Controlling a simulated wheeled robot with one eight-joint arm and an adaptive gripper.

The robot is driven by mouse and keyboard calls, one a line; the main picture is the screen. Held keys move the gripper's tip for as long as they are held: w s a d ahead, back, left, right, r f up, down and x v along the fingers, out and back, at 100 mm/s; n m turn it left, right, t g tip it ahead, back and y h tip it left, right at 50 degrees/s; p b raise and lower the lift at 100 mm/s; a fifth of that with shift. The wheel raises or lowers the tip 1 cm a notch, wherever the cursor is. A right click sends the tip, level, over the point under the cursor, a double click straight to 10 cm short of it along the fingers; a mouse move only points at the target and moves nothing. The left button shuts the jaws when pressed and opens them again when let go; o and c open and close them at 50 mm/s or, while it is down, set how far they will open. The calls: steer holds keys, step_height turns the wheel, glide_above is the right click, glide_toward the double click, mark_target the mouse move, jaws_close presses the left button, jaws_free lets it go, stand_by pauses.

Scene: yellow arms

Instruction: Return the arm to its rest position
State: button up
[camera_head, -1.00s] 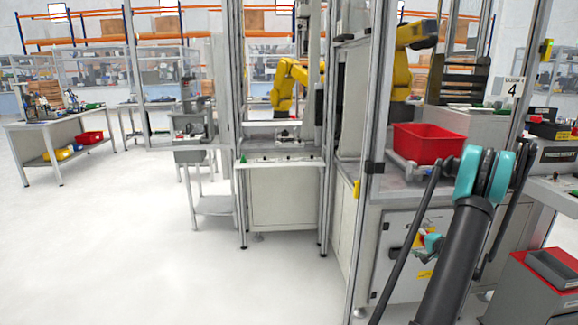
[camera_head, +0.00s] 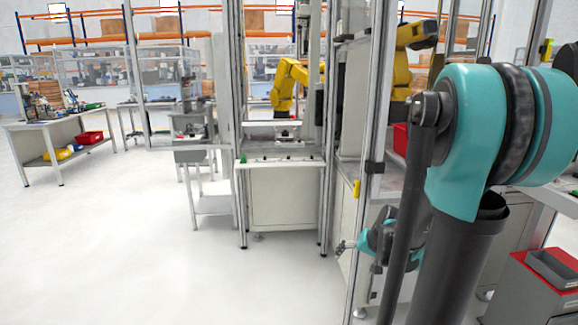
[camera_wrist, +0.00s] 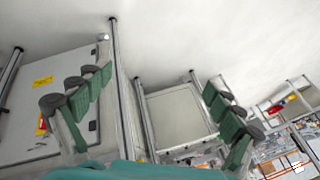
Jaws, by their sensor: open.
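My arm fills the right side of the head view, with its large teal elbow joint close to the camera. My gripper (camera_head: 346,246) shows small and partly hidden behind the dark arm links, pointing left in front of the work cell's lower front. In the wrist view my gripper (camera_wrist: 157,82) has its two green, dark-padded fingers spread wide apart. Nothing is between them except the distant floor and cell frames. My gripper is open and empty.
A glass-walled cell with metal posts (camera_head: 368,165) stands close behind my arm. A red bin (camera_head: 401,138) is mostly hidden behind my arm. A grey-and-red box (camera_head: 553,270) stands at the lower right. White floor (camera_head: 130,240) is clear at left.

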steer(key=s+a+f+n+h, duration=0.1)
steer(key=s, duration=0.6)
steer(key=s+a+f+n+g+h, duration=0.1)
steer(key=s+n, duration=0.1)
steer(key=s, duration=0.6)
steer(key=shift+f+h, duration=0.25)
steer(key=shift+h, duration=0.05)
steer(key=shift+c, duration=0.2)
